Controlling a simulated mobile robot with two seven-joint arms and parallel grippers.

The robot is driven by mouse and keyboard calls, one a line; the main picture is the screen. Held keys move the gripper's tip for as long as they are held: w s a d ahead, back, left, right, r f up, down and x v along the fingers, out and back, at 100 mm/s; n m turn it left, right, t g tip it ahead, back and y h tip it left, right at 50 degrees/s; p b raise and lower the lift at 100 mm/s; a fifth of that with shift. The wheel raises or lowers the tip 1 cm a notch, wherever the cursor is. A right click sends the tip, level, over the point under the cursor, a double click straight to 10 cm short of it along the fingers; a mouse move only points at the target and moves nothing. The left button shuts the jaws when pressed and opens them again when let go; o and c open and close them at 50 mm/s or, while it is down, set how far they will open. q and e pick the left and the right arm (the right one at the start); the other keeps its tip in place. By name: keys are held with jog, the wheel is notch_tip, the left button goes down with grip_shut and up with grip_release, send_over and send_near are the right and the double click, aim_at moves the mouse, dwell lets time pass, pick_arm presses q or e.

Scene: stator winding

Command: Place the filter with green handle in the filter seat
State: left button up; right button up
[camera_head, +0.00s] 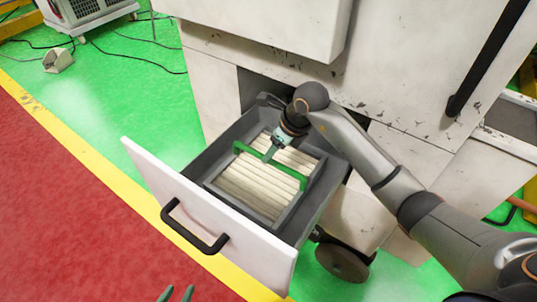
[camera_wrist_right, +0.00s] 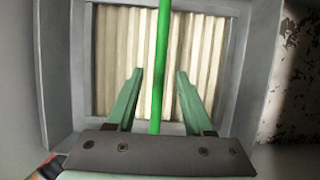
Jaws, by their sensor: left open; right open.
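The filter (camera_head: 243,188), with pale pleats, lies inside the grey frame of the filter seat (camera_head: 236,203) in the open drawer. Its green handle (camera_head: 289,174) runs across the top of the pleats. My right gripper (camera_head: 269,157) is over the filter at the handle. In the right wrist view, the open fingers (camera_wrist_right: 157,72) are on either side of the green handle (camera_wrist_right: 163,50), with gaps on both sides. The pleats (camera_wrist_right: 112,55) show behind it, within a grey border. My left gripper (camera_head: 177,293) is open and empty at the bottom edge, away from the drawer.
The drawer's white front (camera_head: 255,254) has a black handle (camera_head: 190,230) and faces the lower left. A worn white cabinet (camera_head: 255,55) rises behind the drawer. A dark wheel (camera_head: 342,262) is below right. Red and green floor lies open at left.

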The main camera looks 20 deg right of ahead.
jog(key=v, duration=0.7)
jog(key=shift+p, duration=0.3)
dwell(0.6)
